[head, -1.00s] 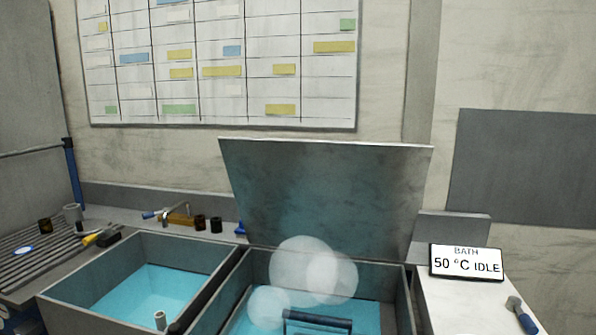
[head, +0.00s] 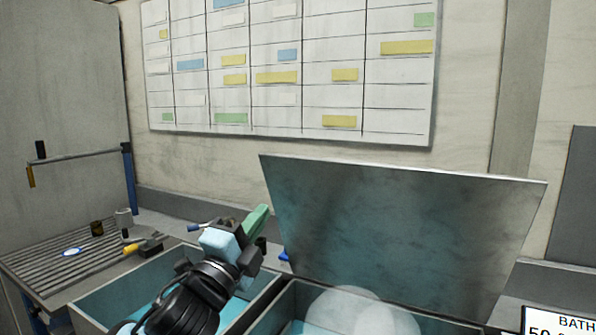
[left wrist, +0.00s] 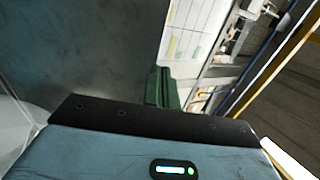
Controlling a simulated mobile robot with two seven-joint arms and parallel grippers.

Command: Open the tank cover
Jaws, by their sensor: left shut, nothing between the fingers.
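The tank cover (head: 400,215) is a flat grey-teal lid that stands raised, leaning back behind the right-hand tank (head: 268,325). White vapour shows over that tank's opening. My left gripper (head: 258,218), with green fingers, is over the left-hand tank (head: 110,300), left of the cover and apart from it in the head view. Its fingers are shut with nothing between them. In the left wrist view the green fingers (left wrist: 162,88) show beyond the dark edge of the wrist, with the cover's dark surface (left wrist: 80,50) filling the left. My right gripper is not in view.
A slatted drainboard (head: 70,265) with small dark and grey jars is at the left. A display (head: 560,322) reading BATH is at the lower right, partly cut off. A wall chart (head: 300,105) hangs behind.

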